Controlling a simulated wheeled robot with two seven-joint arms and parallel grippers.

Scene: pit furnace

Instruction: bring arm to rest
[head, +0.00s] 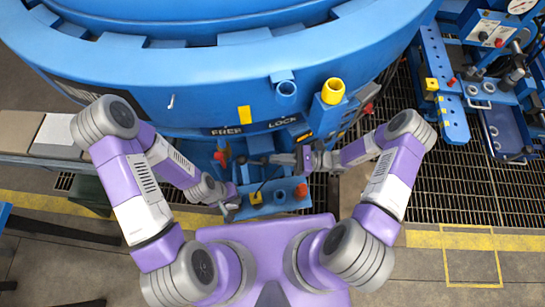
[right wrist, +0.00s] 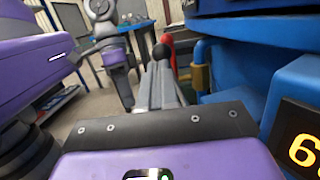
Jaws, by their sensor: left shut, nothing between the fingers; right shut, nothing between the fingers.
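My left gripper (head: 230,210) is at the lower middle of the head view, shut and empty, close to the left end of a small blue control box (head: 268,203). My right gripper (head: 284,159) is farther up, pointing left in front of the furnace wall, also shut and empty. In the right wrist view its fingers (right wrist: 160,88) lie together and reach forward. Both arms are bent, with elbows out to the sides. Whether either gripper touches anything is hard to tell.
The round blue furnace (head: 215,95) fills the top. A red-knobbed lever (head: 220,157) stands near both grippers. A lit display (right wrist: 302,148) is close at right in the wrist view. A blue equipment stand (head: 440,85) is at right. Open floor (head: 380,280) lies lower right.

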